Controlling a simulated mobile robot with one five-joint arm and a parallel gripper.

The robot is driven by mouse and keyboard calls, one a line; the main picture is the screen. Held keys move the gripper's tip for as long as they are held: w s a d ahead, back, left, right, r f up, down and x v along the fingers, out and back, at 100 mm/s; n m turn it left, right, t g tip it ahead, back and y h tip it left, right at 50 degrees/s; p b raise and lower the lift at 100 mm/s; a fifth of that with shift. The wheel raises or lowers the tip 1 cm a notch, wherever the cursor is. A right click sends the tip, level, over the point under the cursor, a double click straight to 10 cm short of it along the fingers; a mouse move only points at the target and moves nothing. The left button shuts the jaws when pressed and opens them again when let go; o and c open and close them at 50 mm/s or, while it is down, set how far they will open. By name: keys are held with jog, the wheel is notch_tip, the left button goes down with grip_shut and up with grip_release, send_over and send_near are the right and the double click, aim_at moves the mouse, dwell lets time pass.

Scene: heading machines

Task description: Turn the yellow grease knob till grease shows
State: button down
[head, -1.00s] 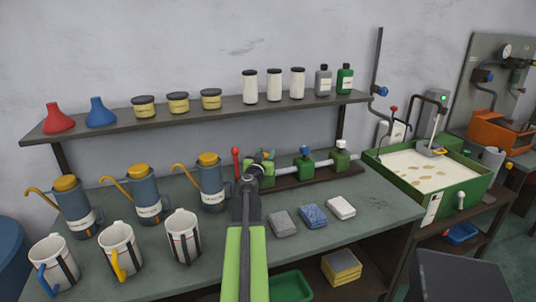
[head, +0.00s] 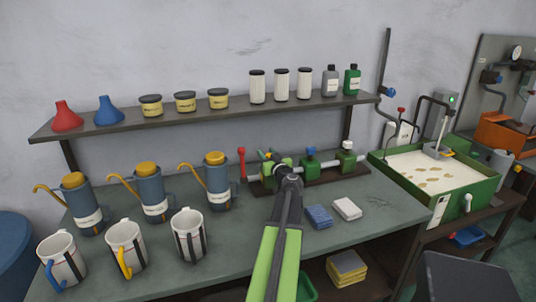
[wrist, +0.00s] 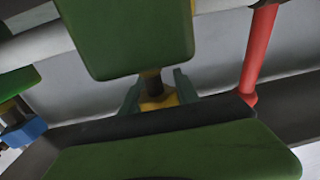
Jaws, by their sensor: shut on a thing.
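The yellow grease knob (wrist: 160,99) sits on a short dark stem below a green block (wrist: 130,35) in the wrist view. My gripper (wrist: 158,88) has a grey-green finger on each side of the knob and is shut on it. In the head view, only a small bit of yellow (head: 268,155) shows at the pipe fitting beyond my arm's end, and my arm hides part of the fitting. I see no grease; the knob's underside and the area below it are partly hidden by the green and dark parts in front.
Oil cans (head: 217,188) and mugs (head: 188,235) fill the bench's left. Blue (head: 318,216) and white (head: 347,208) cloths lie right of my arm.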

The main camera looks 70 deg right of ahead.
jog(key=shift+d, duration=0.1)
dwell(0.3)
jog(key=c, duration=0.9)
grip_release()
